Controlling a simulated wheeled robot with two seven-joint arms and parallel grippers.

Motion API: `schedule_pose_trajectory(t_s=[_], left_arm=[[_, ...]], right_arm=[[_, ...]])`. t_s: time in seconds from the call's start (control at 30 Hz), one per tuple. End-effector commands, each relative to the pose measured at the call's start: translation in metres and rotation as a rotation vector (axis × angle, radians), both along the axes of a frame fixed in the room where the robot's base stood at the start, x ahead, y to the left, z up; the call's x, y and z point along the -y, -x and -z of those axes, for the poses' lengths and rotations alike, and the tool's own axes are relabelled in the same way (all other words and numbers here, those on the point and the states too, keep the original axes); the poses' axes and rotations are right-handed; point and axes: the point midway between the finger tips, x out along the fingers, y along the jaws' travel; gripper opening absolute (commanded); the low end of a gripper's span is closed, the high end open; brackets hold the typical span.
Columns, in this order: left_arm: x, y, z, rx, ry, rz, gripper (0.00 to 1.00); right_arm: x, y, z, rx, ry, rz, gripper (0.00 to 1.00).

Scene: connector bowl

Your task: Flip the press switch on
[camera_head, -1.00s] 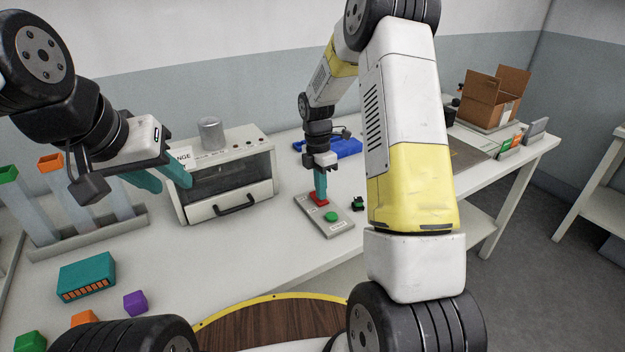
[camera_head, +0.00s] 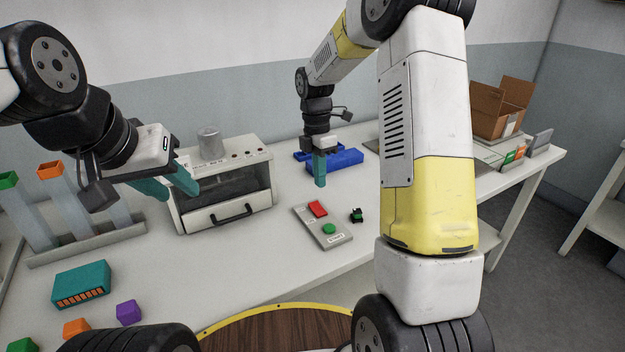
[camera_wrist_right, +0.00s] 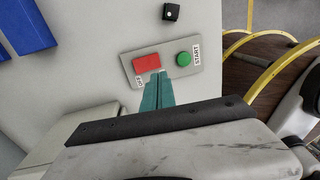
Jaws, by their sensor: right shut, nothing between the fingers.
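The switch panel (camera_head: 334,240) is a grey plate lying on the table, with a red rocker switch (camera_head: 317,208) and a round green button (camera_head: 329,229). My right gripper (camera_head: 320,184) is shut and empty, pointing down, above and behind the red switch, apart from it. In the right wrist view, its teal fingertips (camera_wrist_right: 157,80) are together, with the red switch (camera_wrist_right: 147,62) just past them and the green button (camera_wrist_right: 184,59) to the right. My left gripper (camera_head: 180,192) is open and empty in front of the oven-like box at the left.
The oven-like box (camera_head: 224,190) with a metal cylinder (camera_head: 209,142) on top stands left of the panel. A teal box (camera_head: 81,283) and coloured cubes lie front left.

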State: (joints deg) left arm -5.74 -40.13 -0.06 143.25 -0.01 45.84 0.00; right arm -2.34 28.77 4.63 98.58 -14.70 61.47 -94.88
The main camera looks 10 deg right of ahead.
Motion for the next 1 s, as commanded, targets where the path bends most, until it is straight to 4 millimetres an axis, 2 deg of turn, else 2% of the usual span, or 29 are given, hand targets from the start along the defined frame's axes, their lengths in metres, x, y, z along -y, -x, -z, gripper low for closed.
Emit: schedule_pose_trajectory(t_s=[0.1, 0.3, 0.43, 0.8, 0.87, 1.0], left_arm=[[0.000, 0.000, 0.000, 0.000, -0.001, 0.001, 0.36], [0.000, 0.000, 0.000, 0.000, -0.001, 0.001, 0.36], [0.000, 0.000, 0.000, 0.000, -0.001, 0.001, 0.36], [0.000, 0.000, 0.000, 0.000, -0.001, 0.001, 0.36], [0.000, 0.000, 0.000, 0.000, -0.001, 0.001, 0.36], [0.000, 0.000, 0.000, 0.000, -0.001, 0.001, 0.36]], right_arm=[[0.003, 0.002, -0.023, 0.002, 0.001, 0.003, 0.00], [0.004, 0.005, -0.049, 0.000, 0.000, 0.003, 0.00], [0.004, 0.006, -0.055, 0.000, 0.000, 0.003, 0.00], [0.004, 0.008, -0.057, 0.003, 0.000, 0.012, 0.00], [0.004, 0.011, -0.063, 0.016, 0.000, 0.042, 0.00], [0.006, 0.034, -0.093, 0.093, -0.010, 0.227, 0.00]])
